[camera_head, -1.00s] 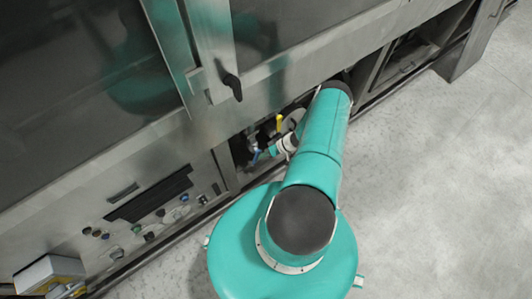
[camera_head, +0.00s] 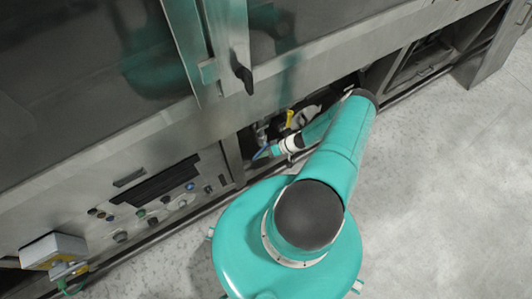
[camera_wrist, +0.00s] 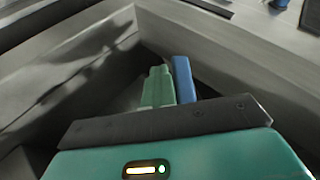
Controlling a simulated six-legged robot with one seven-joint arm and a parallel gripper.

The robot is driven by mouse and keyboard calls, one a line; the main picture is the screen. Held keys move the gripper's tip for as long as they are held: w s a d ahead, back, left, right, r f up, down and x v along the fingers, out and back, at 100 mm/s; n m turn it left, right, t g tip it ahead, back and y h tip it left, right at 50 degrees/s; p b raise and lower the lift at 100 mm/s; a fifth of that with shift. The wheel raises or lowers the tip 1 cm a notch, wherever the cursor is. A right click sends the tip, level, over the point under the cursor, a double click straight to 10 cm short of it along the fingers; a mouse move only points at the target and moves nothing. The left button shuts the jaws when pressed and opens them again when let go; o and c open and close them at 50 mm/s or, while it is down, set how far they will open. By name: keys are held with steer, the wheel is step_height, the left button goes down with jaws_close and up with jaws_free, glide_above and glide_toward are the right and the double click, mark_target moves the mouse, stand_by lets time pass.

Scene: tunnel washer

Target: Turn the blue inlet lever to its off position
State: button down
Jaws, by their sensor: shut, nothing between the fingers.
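The blue inlet lever (camera_head: 261,152) is in the low opening of the washer in the head view, small and partly hidden by my arm. In the wrist view the blue lever (camera_wrist: 184,80) stands just right of my gripper's fingers (camera_wrist: 160,88). The fingers are shut together with nothing between them. They are beside the lever, not around it; I cannot tell whether they touch it. In the head view my gripper (camera_head: 274,149) reaches into the opening from the right, close to the lever.
A yellow lever (camera_head: 290,118) is in the same opening, above and right of the blue one. A control panel (camera_head: 155,185) with several buttons is to the left. A black door handle (camera_head: 244,78) sticks out above. Bare floor (camera_head: 450,190) lies to the right.

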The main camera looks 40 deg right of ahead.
mark_target(259, 155)
steer(key=shift+w+a+r+m+t+y, duration=0.15)
steer(key=shift+a+y, duration=0.15)
steer(key=shift+y, duration=0.3)
steer(key=shift+s+a+r+m+t+y, duration=0.1)
steer(key=shift+a+r+m+t+y, duration=0.15)
steer(key=shift+y, duration=0.35)
steer(key=shift+w+a+r+m+t+y, duration=0.1)
steer(key=shift+a+y, duration=0.25)
steer(key=shift+y, duration=0.25)
steer(key=shift+a+r+m+t+y, duration=0.35)
steer(key=shift+r+m+t+y, duration=0.1)
steer(key=shift+y, duration=0.65)
stand_by(0.9)
